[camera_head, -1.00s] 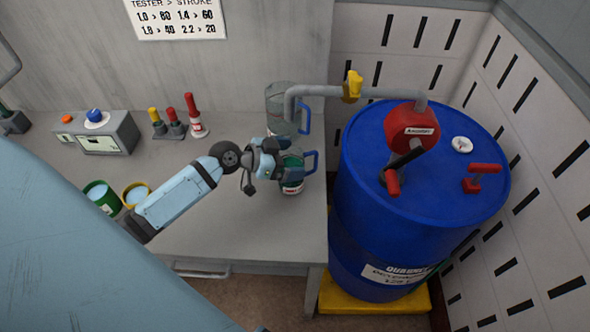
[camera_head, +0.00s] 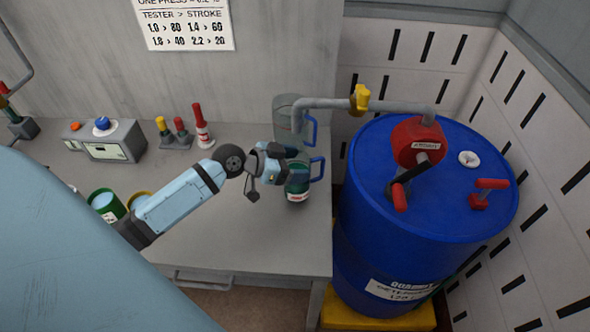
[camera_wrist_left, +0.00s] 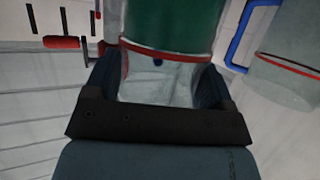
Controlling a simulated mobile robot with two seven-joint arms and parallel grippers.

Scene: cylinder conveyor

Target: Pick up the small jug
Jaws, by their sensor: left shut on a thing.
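The small jug (camera_head: 298,184) is clear, with green liquid, a blue handle and a red-and-white label. My left gripper (camera_head: 277,164) reaches it from the left and is shut on its side. The left wrist view shows the jug (camera_wrist_left: 172,28) upright between the two dark fingers (camera_wrist_left: 155,82), its green part above a red band. I cannot tell whether its base is clear of the table. The right gripper is not in view.
A larger clear jug (camera_head: 288,116) with a blue handle stands just behind. The grey table (camera_head: 240,235) is bare in front. A blue drum (camera_head: 375,235) with a pump and pipe stands to the right. A tester box (camera_head: 112,143) and green container (camera_head: 104,206) are left.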

